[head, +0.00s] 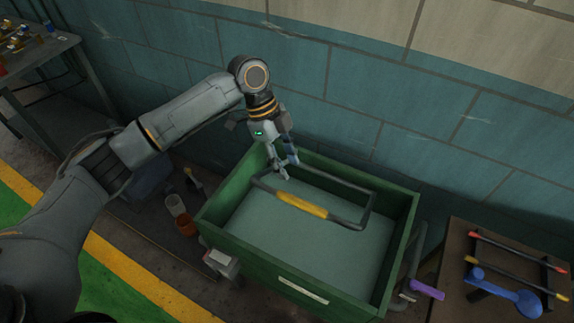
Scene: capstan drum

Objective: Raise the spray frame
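The spray frame (302,205) is a dark tubular loop with a yellow grip on its near bar. It shows inside the green open tank (245,245), close to the tank's far left part. My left gripper (287,169) points down over the far side of the tank, just behind the yellow grip. Its fingers look apart, with nothing visible between them. I cannot tell whether a fingertip touches the frame. A crank with a purple handle (427,289) is at the tank's right side. My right gripper is not in view.
A dark table (455,240) at the right holds a blue tool (515,298) and red- and yellow-tipped rods. A clear cup (175,204) and an orange cup (186,225) stand left of the tank. A block wall (345,90) is close behind. A cluttered workbench (45,55) is at upper left.

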